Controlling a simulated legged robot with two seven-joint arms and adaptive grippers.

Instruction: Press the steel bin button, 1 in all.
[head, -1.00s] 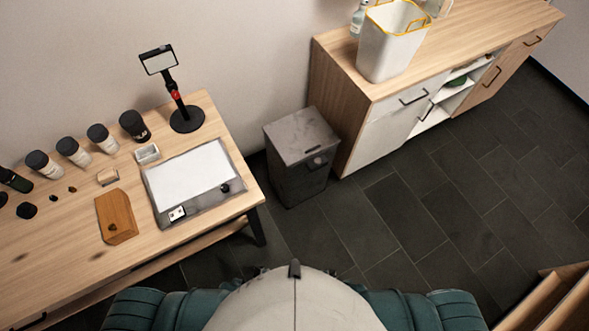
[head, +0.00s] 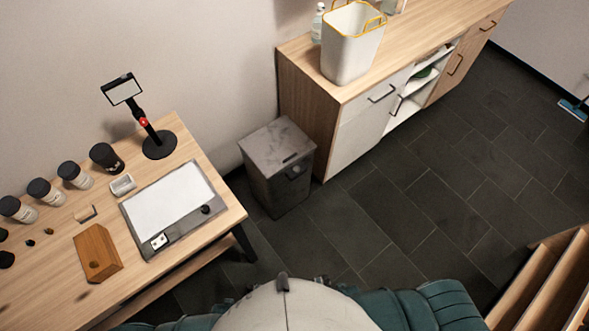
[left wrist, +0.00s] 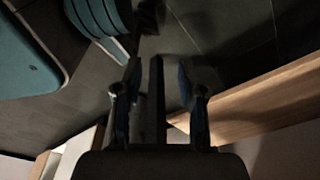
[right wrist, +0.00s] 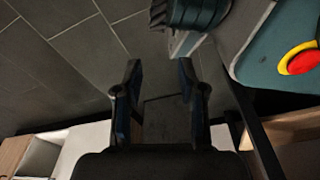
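The steel bin (head: 268,185) stands on the floor between the table and the wooden cabinet, with a shut, marbled grey lid (head: 276,143) in the head view. A small dark round button (head: 296,171) shows high on its front face, below a dark slot at the lid's front edge. Neither gripper shows in the head view. My left gripper (left wrist: 158,75) has its fingers apart in the left wrist view, with a dark upright bar beyond them. My right gripper (right wrist: 160,78) has its fingers apart in the right wrist view; a dark grey boxy shape behind them is unclear.
The table (head: 50,288) at left holds a tablet stand (head: 158,145), several jars and a flat machine (head: 168,212). The cabinet (head: 304,105) behind the bin carries a white bin (head: 350,48). A wooden shelf (head: 545,290) stands at right. Tiled floor (head: 420,200) before the bin is clear.

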